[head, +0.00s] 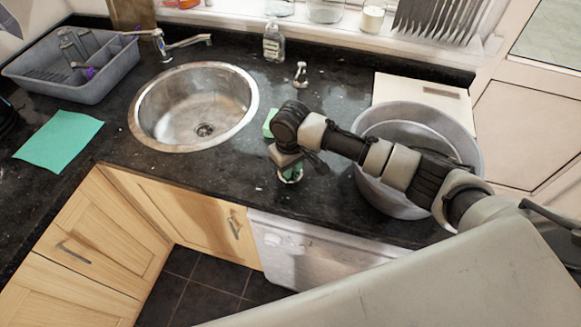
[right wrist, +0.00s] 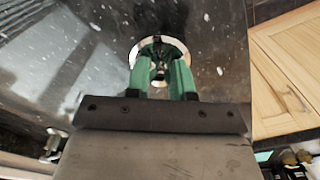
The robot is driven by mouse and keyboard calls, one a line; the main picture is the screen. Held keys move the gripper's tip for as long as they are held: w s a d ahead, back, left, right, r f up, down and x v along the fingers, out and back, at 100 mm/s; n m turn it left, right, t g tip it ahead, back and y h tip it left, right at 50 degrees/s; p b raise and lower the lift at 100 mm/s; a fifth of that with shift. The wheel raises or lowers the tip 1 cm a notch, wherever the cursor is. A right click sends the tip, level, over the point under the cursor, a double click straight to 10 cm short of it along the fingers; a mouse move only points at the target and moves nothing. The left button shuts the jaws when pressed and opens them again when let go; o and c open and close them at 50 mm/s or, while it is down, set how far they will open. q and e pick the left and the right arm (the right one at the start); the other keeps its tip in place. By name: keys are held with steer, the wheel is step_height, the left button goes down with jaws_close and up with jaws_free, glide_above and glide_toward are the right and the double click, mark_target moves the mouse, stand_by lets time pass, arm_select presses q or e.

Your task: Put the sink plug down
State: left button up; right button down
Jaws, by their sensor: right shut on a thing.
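The sink plug (head: 289,178) is a round metal disc with a bright rim, over the dark counter to the right of the sink and close to its front edge. My right gripper (head: 290,170) points down over it. In the right wrist view, the green fingers of my right gripper (right wrist: 160,80) are shut on the plug's middle, and the plug's rim (right wrist: 137,48) shows around them. I cannot tell whether the plug touches the counter or is just above it. My left gripper is not in view.
The round steel sink (head: 190,105) is left of the plug. A large metal pot (head: 408,112) stands to the right, under my right arm. A green sponge (head: 268,123) is partly hidden behind my wrist. A soap bottle (head: 273,42) and a green cloth (head: 58,141) are farther off.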

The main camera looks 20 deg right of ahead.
steer(key=shift+f, duration=0.8)
steer(key=shift+f, duration=0.15)
steer(key=c, duration=1)
jaws_free()
step_height(320, 180, up, 12)
steer(key=shift+r+b, duration=0.2)
steer(key=shift+b, duration=0.95)
